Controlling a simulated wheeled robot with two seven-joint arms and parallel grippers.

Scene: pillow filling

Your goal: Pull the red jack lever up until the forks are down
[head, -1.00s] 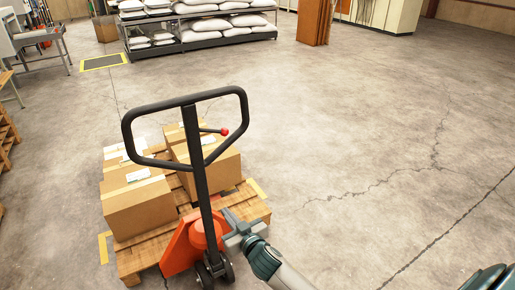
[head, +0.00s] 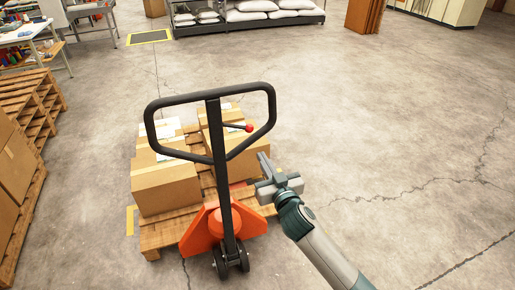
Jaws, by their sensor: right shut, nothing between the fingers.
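The pallet jack stands in front of me, with a black loop handle (head: 212,98) on an upright shaft and an orange base (head: 200,232). Its lever ends in a red knob (head: 249,128), inside the right part of the handle loop. A wooden pallet (head: 160,236) with cardboard boxes (head: 166,188) lies behind the jack. The forks are hidden by the pallet and boxes. My right gripper (head: 265,168) is shut and empty. In the picture it is below and slightly right of the red knob, apart from it. My left gripper is out of view.
Stacked pallets (head: 28,105) and a large box (head: 14,170) stand at the left edge. A shelf with white sacks (head: 262,8) is at the back. The concrete floor to the right is clear.

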